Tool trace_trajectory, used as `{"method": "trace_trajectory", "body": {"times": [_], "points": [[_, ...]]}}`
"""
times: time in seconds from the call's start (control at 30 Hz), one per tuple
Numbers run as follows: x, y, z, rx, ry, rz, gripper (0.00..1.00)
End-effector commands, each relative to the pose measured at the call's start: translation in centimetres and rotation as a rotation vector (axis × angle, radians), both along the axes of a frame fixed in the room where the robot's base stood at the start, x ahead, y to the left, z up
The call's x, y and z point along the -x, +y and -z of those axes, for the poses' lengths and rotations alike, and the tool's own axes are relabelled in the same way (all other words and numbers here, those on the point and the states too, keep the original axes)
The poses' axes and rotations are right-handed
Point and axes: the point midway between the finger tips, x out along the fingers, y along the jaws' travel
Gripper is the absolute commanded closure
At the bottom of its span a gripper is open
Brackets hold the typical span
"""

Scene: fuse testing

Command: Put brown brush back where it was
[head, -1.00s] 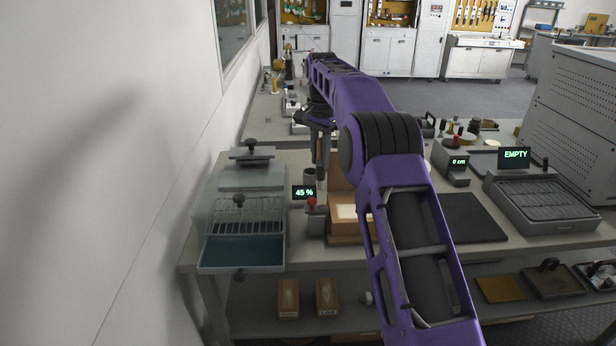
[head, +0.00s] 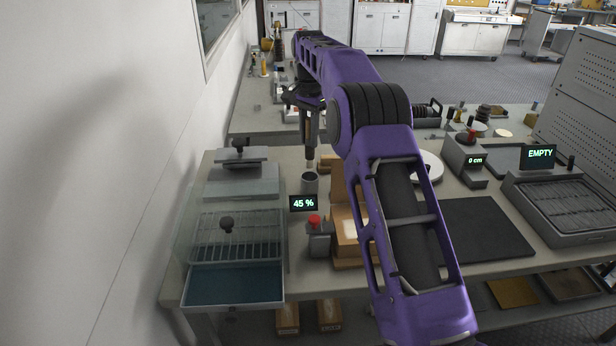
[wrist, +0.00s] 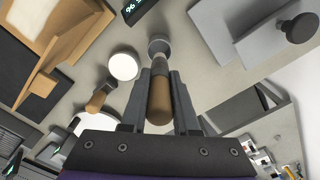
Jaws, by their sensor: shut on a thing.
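My gripper (head: 309,138) points down over the back left of the bench, shut on the brown brush (wrist: 160,98). In the wrist view the brush's rounded brown handle lies between the two fingers, and its far end points toward a small grey cup (wrist: 158,46). In the head view the brush (head: 309,157) hangs upright, lined up just above the open grey cup (head: 310,184). I cannot tell whether its lower end is touching or inside the cup rim.
Wooden boxes (head: 346,243) are to the right, a glass-sided rack unit (head: 232,240) to the left. A white disc (wrist: 124,65) lies near the cup.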

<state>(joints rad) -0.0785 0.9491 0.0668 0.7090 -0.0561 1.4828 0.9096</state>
Motion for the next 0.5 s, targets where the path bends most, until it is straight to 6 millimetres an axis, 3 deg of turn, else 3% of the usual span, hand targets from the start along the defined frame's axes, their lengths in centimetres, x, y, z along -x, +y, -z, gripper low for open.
{"method": "trace_trajectory", "body": {"times": [0.03,0.13,0.5], "points": [[0.1,0.0,1.5,0.001,0.004,0.000,1.00],[0.1,0.0,3.2,0.001,0.004,0.000,1.00],[0.1,0.0,7.1,-0.001,0.004,0.000,1.00]]}}
